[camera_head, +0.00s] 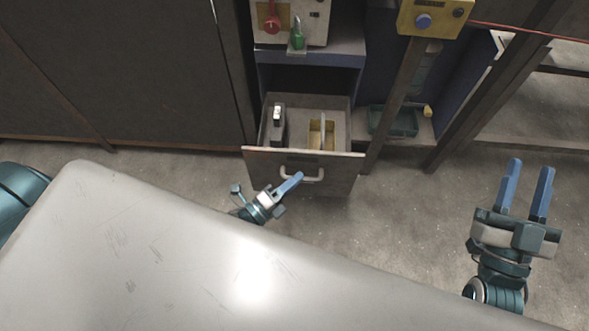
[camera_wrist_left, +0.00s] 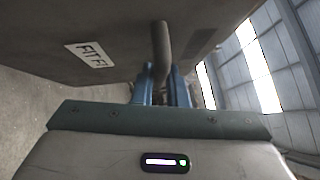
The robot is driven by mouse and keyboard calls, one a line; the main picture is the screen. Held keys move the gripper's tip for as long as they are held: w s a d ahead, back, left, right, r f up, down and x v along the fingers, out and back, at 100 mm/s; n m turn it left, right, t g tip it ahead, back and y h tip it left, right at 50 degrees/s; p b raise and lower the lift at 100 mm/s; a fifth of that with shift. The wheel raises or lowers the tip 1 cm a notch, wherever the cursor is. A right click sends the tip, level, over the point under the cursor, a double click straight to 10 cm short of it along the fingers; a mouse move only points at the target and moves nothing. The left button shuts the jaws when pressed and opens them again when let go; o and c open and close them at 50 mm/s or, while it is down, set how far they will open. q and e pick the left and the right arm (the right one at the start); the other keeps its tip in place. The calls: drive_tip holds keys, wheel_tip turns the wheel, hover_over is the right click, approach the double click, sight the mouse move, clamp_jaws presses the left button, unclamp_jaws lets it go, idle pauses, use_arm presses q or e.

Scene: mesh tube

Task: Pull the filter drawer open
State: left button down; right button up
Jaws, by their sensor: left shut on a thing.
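The filter drawer (camera_head: 336,173) is pulled out from the cabinet, with its inside visible from above. Inside it are a dark upright item (camera_head: 278,124) on the left and a tan divided holder (camera_head: 321,133) on the right. My right gripper (camera_head: 526,188) is open and empty, over the floor at the right.
A large pale surface (camera_head: 150,225) fills the lower left. Above the drawer is a panel with a red knob (camera_head: 271,22) and a green one (camera_head: 298,40). A yellow box with a blue button (camera_head: 424,20) hangs on a post.

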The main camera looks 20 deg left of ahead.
use_arm(q)
drive_tip(key=shift+s+d, duration=0.1)
drive_tip(key=shift+s, duration=0.25)
use_arm(e)
drive_tip(key=shift+w+f, duration=0.1)
drive_tip(key=shift+f, duration=0.15)
use_arm(q)
drive_tip(key=c, duration=1.5)
unclamp_jaws()
drive_tip(key=shift+o, duration=0.2)
